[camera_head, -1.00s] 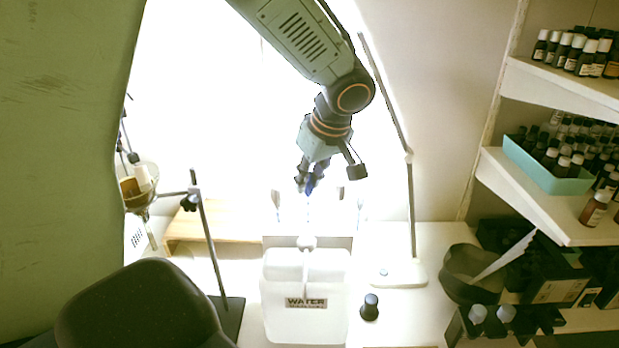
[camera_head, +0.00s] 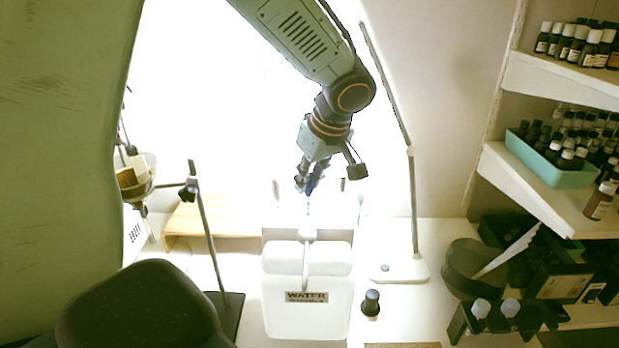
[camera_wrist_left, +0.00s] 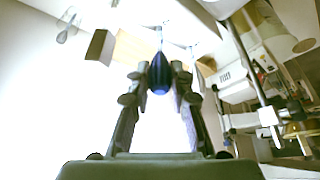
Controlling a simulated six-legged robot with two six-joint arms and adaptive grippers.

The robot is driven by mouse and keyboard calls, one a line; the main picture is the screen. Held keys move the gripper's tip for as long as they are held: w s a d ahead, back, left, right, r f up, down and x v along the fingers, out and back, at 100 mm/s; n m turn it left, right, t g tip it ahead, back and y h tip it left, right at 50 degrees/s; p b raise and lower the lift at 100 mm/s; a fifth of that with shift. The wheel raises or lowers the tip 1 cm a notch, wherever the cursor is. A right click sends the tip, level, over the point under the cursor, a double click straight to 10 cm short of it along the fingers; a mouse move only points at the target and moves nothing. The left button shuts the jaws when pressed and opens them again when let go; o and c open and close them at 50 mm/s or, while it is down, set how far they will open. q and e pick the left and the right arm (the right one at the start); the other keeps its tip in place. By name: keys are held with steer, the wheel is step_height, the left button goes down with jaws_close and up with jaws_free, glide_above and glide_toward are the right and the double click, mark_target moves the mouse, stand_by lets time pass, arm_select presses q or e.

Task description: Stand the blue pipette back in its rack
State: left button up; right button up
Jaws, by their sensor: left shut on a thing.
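My left gripper (camera_head: 307,184) is shut on the blue pipette (camera_head: 312,186), above and behind the water container. In the left wrist view, the pipette's dark blue bulb (camera_wrist_left: 160,76) sits between the two fingers, with its thin stem running away from the camera. In the head view, the stem points down and fades into the bright window light. A pale rack (camera_head: 307,234) shows just behind the water container, mostly washed out; its slots cannot be made out. The stem tip's distance from it cannot be told. My right gripper is not in view.
A white container labelled WATER (camera_head: 306,318) stands in front of the rack. A clamp stand (camera_head: 208,245) is to the left, a lamp stand (camera_head: 411,200) and a dark-capped bottle (camera_head: 370,303) to the right. Shelves of small bottles (camera_head: 565,75) fill the right side.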

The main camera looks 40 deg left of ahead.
arm_select(q)
steer(key=shift+f, duration=0.1)
steer(key=o, duration=0.7)
steer(key=shift+p+v, duration=1.55)
steer(key=shift+v, duration=1)
step_height(320, 180, up, 5)
steer(key=p, duration=0.3)
steer(key=shift+f, duration=0.1)
